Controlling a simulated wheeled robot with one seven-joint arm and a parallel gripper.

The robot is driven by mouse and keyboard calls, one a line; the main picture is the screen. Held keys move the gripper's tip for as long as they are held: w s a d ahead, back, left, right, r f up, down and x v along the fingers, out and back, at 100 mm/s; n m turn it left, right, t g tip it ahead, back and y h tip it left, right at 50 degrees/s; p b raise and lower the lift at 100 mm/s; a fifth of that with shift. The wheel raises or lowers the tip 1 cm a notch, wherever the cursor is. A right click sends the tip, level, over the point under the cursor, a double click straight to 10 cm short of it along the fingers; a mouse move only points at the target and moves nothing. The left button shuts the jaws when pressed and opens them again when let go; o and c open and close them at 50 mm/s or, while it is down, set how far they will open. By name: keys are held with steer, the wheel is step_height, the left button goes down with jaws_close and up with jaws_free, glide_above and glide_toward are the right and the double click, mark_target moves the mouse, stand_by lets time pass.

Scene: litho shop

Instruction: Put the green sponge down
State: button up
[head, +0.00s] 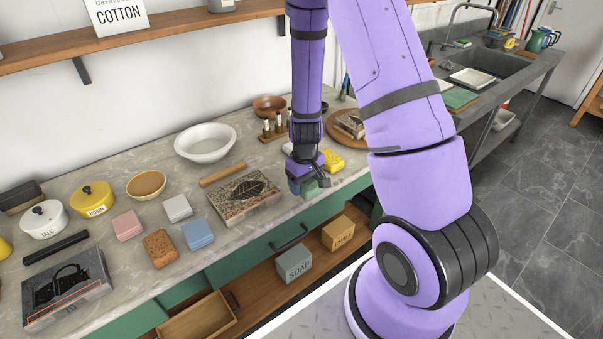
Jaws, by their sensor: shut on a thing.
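My gripper (309,186) points down over the front part of the stone counter (125,195). It is shut on the green sponge (309,188), which shows only in part between and below the jaws. The sponge is right of the stone with the leaf picture. I cannot tell whether its underside touches the counter. A yellow sponge (332,161) lies just behind and to the right of my gripper.
The leaf-printed stone (241,197) lies left of my gripper. Pink (127,225), white (177,208), brown (160,248) and blue (198,234) blocks lie farther left. A white basin (205,143) stands behind. An open drawer (205,318) juts out below the counter.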

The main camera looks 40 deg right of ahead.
steer(key=w+d, duration=0.1)
steer(key=w, duration=0.1)
steer(key=w+d, duration=0.2)
steer(key=w, duration=0.1)
steer(key=w+d, duration=0.2)
steer(key=shift+w+f, duration=0.3)
steer(key=shift+f, duration=0.1)
steer(key=shift+d+f, duration=0.15)
steer(key=shift+f, duration=1.65)
steer(key=shift+f, duration=0.1)
steer(key=o, duration=1.1)
steer(key=shift+c, duration=0.2)
